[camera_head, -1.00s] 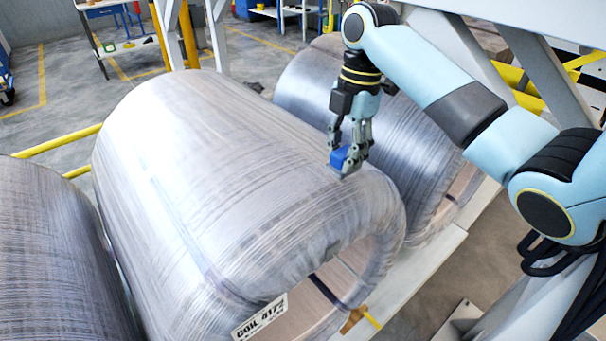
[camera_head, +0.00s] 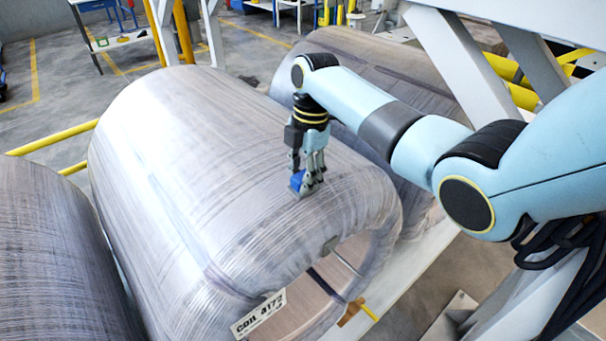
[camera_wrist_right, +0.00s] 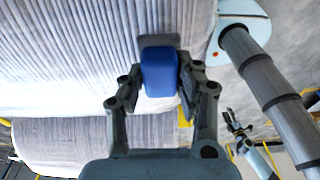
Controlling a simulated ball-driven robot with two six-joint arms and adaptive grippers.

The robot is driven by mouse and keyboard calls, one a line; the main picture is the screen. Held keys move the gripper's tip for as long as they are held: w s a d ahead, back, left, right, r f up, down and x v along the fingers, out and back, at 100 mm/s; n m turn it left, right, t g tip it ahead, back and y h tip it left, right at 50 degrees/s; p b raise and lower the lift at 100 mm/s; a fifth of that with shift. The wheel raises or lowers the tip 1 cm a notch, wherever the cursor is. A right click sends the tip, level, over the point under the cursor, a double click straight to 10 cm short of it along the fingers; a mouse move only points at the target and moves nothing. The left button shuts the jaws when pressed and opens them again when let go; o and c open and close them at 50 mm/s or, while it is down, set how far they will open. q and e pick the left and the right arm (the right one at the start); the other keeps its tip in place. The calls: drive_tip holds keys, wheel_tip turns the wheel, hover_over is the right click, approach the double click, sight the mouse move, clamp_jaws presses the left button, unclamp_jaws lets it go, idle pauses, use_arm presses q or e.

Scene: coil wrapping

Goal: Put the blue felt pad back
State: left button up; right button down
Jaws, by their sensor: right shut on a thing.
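The blue felt pad (camera_head: 296,182) is a small blue block with a grey plate along one side. My right gripper (camera_head: 308,183) is shut on it at the top of the middle wrapped coil (camera_head: 190,150), close to the coil's right shoulder. In the right wrist view the blue pad (camera_wrist_right: 159,75) sits between the two fingers, its grey plate towards the wrapped coil surface. Whether the plate touches the wrap is hard to tell. My left gripper (camera_wrist_right: 238,126) shows small and dark in the right wrist view; its jaw state is unclear.
A second wrapped coil (camera_head: 375,70) lies behind my right arm, and a third (camera_head: 45,240) at the lower left. A white label (camera_head: 259,314) and a small grey patch (camera_head: 330,245) are near the middle coil's open end. Yellow rails (camera_head: 55,143) run behind.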

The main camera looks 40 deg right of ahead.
drive_tip(key=shift+f, duration=0.15)
drive_tip(key=c, duration=0.9)
unclamp_jaws()
drive_tip(key=r, duration=0.4)
drive_tip(key=d+r+b, duration=0.1)
drive_tip(key=r, duration=0.7)
drive_tip(key=shift+w+d+r, duration=0.1)
drive_tip(key=shift+w+d, duration=0.1)
drive_tip(key=shift+d, duration=0.2)
